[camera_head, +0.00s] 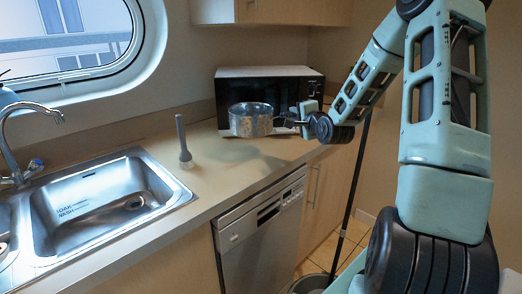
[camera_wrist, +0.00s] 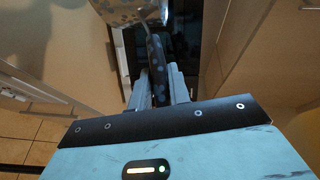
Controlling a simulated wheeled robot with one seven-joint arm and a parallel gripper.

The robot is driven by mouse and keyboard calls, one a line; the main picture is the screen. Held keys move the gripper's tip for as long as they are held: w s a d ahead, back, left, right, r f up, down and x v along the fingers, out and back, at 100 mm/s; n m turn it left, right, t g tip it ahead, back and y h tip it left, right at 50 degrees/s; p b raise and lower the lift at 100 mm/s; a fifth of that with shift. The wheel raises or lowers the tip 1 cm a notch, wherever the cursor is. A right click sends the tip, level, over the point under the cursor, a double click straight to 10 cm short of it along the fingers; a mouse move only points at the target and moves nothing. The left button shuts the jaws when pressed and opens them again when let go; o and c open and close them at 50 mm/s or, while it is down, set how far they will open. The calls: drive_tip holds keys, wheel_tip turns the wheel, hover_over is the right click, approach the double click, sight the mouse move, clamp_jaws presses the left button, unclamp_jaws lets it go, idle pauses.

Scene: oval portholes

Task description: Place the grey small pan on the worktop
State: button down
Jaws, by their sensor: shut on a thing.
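The grey small pan (camera_head: 251,120) is held above the worktop (camera_head: 222,172), in front of the black microwave, and looks about level. A soft shadow lies on the worktop below it. My gripper (camera_head: 292,121) is shut on the pan's dark handle, to the right of the pan's body. In the wrist view, the speckled handle (camera_wrist: 157,72) runs between the two fingers of my gripper (camera_wrist: 160,85), and part of the pan's body (camera_wrist: 140,12) shows at the top edge. The pan's inside is mostly hidden in both views.
A black microwave (camera_head: 287,88) stands at the back. A grey upright utensil (camera_head: 183,142) stands left of the pan. A steel sink (camera_head: 110,200) with a tap (camera_head: 20,125) is at the left. A dishwasher (camera_head: 262,235) is under the counter. The worktop below the pan looks clear.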

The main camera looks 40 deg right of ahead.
drive_tip(key=b, duration=0.1)
drive_tip(key=w+b, duration=0.1)
drive_tip(key=shift+f+b, duration=0.25)
drive_tip(key=shift+b, duration=0.15)
drive_tip(key=shift+w+a+r+b, duration=0.2)
drive_tip(key=shift+w+b, duration=0.3)
drive_tip(key=shift+b, duration=0.65)
drive_tip(key=shift+f, duration=0.15)
drive_tip(key=shift+f+b, duration=0.4)
drive_tip(key=shift+f, duration=4.2)
drive_tip(key=shift+f, duration=0.2)
drive_tip(key=c, duration=1.3)
unclamp_jaws()
drive_tip(key=shift+r, duration=0.1)
